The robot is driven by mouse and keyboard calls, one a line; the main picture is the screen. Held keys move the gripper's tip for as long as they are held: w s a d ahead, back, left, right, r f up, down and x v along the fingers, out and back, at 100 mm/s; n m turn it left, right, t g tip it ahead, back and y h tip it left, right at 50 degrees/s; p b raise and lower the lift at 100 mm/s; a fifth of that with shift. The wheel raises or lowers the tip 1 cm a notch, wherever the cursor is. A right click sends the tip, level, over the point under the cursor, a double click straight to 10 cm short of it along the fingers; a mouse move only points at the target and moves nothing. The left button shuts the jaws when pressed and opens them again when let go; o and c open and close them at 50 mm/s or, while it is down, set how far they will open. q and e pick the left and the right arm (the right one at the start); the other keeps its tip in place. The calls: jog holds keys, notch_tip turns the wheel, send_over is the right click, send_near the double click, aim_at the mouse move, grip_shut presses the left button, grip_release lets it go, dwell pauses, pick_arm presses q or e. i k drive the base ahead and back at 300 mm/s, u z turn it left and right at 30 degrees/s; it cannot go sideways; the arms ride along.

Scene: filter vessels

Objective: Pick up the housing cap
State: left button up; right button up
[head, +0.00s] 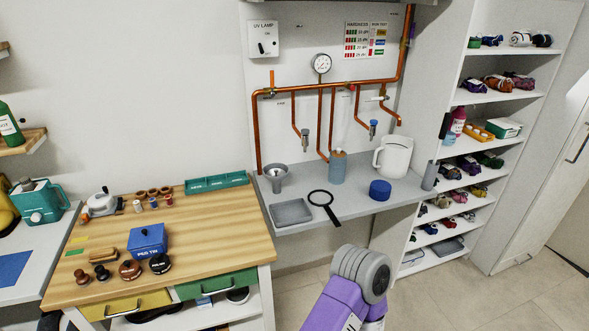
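A short, round blue cap (380,190), which looks like the housing cap, sits on the grey wall counter (352,208), near its front edge and right of centre. Left of it stands a grey-blue cylindrical vessel (338,170) with a tan top, under the copper pipes. One of my purple arms, with a rounded grey joint, rises from the bottom of the view in front of the counter, apart from the cap. Neither gripper's fingers show, so I cannot tell their state.
A magnifier (322,199), a grey tray (291,212), a funnel (276,175) and a white jug (393,156) share the counter. Copper pipes (257,130) hang above. A wooden bench (205,235) stands left and packed shelves (490,96) stand right.

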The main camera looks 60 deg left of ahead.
aim_at(380, 190)
jog(key=u, duration=1.6)
